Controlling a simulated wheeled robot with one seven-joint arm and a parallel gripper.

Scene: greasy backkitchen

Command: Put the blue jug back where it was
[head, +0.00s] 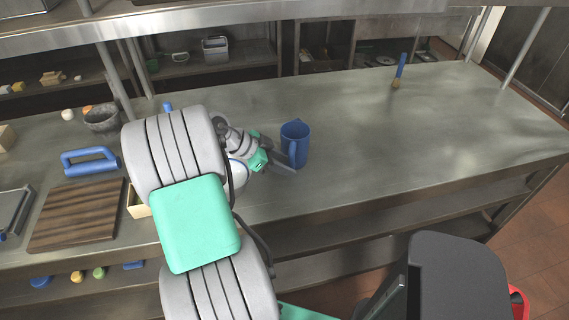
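The blue jug (298,132) stands upright on the steel worktop (420,140), near the middle of the head view, with its handle toward the front. My gripper (284,164) comes in from the left, low beside the jug. Its dark fingers are at the jug's lower left, close to the handle. I cannot tell whether they touch the handle or are closed on it. My arm covers part of the worktop to the left of the jug.
A brush with a blue handle (399,70) is at the back right. A wooden board (77,215), a blue-handled tool (90,161) and a grey bowl (102,118) are on the left. The worktop right of the jug is mostly clear. A steel shelf (290,20) runs above the back.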

